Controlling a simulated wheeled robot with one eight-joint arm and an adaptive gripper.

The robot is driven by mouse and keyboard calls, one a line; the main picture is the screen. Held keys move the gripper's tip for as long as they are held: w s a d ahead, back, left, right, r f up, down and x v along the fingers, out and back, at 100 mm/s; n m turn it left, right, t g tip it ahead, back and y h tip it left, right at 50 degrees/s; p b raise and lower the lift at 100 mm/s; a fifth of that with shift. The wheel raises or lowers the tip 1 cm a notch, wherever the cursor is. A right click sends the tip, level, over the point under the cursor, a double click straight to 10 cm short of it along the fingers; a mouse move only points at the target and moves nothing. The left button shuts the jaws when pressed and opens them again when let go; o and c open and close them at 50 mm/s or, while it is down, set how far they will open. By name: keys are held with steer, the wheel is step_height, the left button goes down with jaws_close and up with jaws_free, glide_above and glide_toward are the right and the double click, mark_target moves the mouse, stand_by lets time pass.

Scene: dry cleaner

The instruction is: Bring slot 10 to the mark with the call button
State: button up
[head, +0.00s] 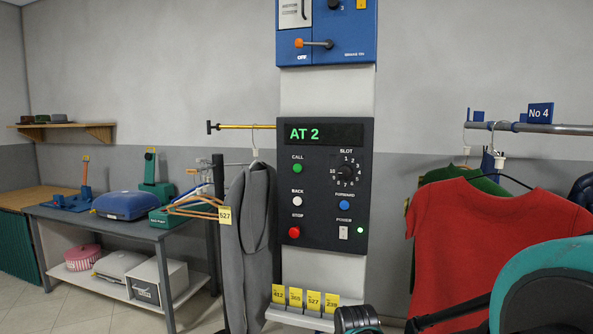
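The dark control panel (325,215) is on the pillar in the middle of the head view. Its display (324,133) reads "AT 2" in green. The round SLOT dial (345,173) has numbers around it, with 10 at the left; its pointer is too small to read. The green CALL button (297,168) is at the upper left of the panel, above the white BACK button (297,199) and red STOP button (294,232). The blue FORWARD button (344,205) is at the right. The POWER switch (343,232) has a lit green lamp beside it. My gripper's fingers are not visible.
A grey garment (247,235) hangs left of the panel, with tag 527 beside it. A red shirt (465,250) hangs from the No 4 rail (545,128) at right. Yellow tickets (296,297) stand below the panel. My teal and black arm parts fill the lower right.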

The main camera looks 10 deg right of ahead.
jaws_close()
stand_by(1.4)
